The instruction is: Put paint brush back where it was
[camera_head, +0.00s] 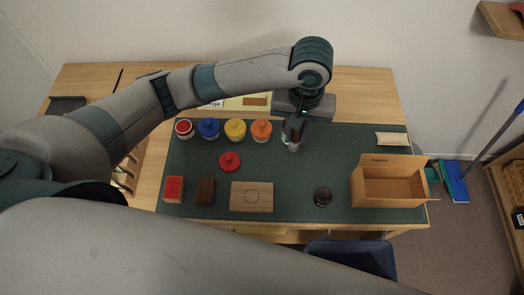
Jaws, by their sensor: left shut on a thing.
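My left gripper (294,139) points down over the green mat (290,172), to the right of the orange jar. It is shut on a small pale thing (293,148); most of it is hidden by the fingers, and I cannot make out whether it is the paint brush. No other paint brush can be told for sure. A thin dark stick (118,80) is at the back left of the table. An open red paint jar (184,129) stands left of the blue (209,128), yellow (235,129) and orange (261,130) lidded jars. My right gripper is not in view.
A red lid (230,161), a red-topped block (174,189), a brown block (205,190), a wooden board (251,197) and a dark round thing (322,197) lie on the mat. An open cardboard box (388,186) stands right. The mat's centre right is clear.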

